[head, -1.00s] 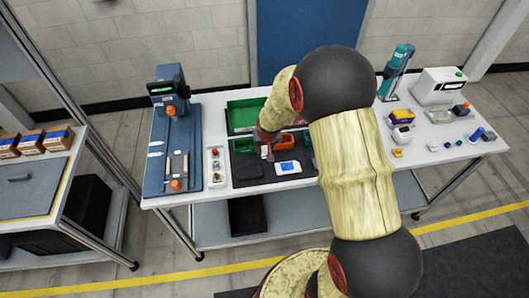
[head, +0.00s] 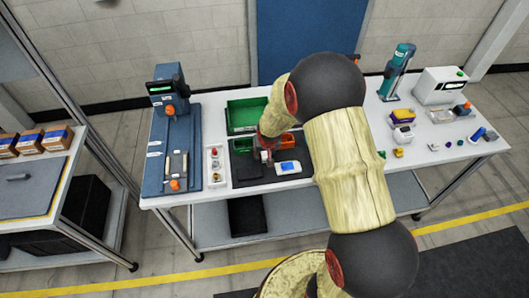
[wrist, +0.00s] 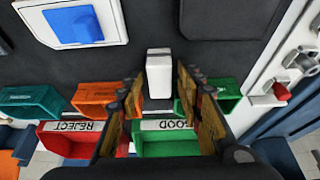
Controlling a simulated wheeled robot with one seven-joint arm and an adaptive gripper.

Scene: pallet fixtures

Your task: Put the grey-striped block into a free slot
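A small white-and-grey block (wrist: 159,74) stands on the dark mat (wrist: 225,55) in the wrist view; I cannot make out stripes on it. My gripper (wrist: 160,76) is open, with one finger on each side of the block and a narrow gap showing beside it. In the head view my gripper (head: 263,157) is low over the mat, left of the white device, and hides the block. I cannot clearly identify a free slot.
Small teal (wrist: 30,101), orange (wrist: 92,98) and green (wrist: 225,95) bins stand close by, with red REJECT (wrist: 62,140) and green GOOD (wrist: 165,146) bins behind. A white tray (head: 216,168) is to the left.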

